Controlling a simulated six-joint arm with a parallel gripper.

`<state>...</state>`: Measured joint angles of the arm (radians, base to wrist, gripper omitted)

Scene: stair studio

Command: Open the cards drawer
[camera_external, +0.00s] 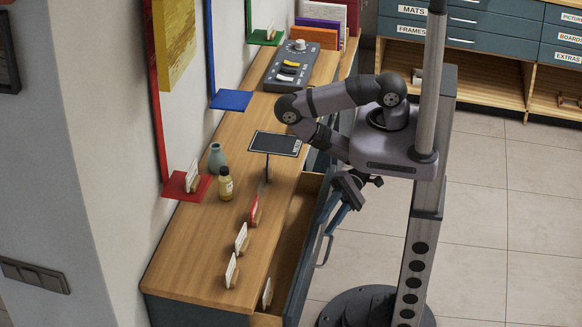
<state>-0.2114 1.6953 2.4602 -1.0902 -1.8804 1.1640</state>
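A drawer in the wooden-topped cabinet stands pulled out, and its dark blue front (302,279) is seen from above at an angle. Its wooden inside shows between the cabinet top and the front, with a small white card in a holder (267,292) near the front end. I cannot read a label that says whether this is the cards drawer. A metal bar handle (325,252) is on the outer face. My gripper (336,219) points down at the far part of the drawer front, just above the handle. Contact and finger opening cannot be made out.
The cabinet top (203,245) holds several card holders, a small yellow bottle (226,184), a teal vase (216,158), a tablet on a stand (275,144) and a control panel (291,67). Labelled drawers (490,22) stand at the back. Floor at right is clear.

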